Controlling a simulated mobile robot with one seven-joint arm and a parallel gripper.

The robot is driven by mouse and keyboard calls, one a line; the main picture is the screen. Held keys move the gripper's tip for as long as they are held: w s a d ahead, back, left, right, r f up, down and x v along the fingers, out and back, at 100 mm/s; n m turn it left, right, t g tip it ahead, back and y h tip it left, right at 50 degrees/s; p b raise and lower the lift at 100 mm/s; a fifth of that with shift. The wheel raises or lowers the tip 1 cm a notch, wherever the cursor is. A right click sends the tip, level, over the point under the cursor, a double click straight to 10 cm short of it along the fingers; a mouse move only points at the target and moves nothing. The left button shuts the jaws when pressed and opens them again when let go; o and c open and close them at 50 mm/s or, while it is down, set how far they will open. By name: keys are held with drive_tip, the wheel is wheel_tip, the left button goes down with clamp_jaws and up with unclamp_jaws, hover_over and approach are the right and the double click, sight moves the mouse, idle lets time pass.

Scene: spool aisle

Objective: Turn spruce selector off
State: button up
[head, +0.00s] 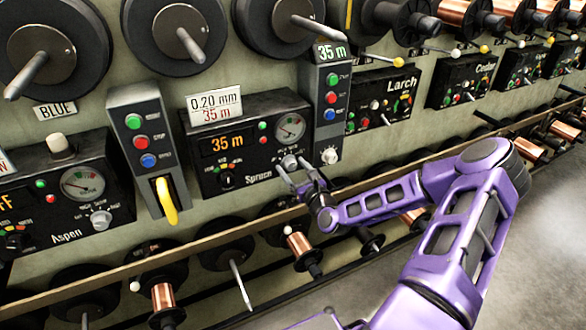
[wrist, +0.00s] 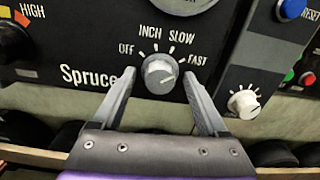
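The Spruce selector (wrist: 160,74) is a round grey knob on the black Spruce panel (head: 215,150). Marks reading OFF, INCH, SLOW and FAST fan around its top, with OFF at the left. Which mark its pointer faces is hard to tell. The knob also shows at the panel's lower right in the head view (head: 289,161). My gripper (wrist: 159,80) is open, with one finger on each side of the knob. It also shows in front of the panel in the head view (head: 298,172). I see no clear contact between fingers and knob.
A white knob (wrist: 244,103) sits right of the Spruce selector. A button box with a yellow handle (head: 166,200) stands left of the panel. The Aspen panel (head: 60,205) is further left, the Larch panel (head: 385,98) to the right. A ledge (head: 200,237) runs below.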

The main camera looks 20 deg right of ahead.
clamp_jaws()
drive_tip(key=shift+n, duration=0.4)
drive_tip(key=n+b, duration=0.1)
drive_tip(key=n, duration=0.2)
drive_tip(key=shift+n, duration=0.4)
drive_tip(key=n, duration=0.5)
drive_tip(key=shift+b, duration=0.35)
drive_tip(key=n, duration=1.1)
drive_tip(key=shift+d+r, duration=0.1)
drive_tip(key=shift+n, duration=0.3)
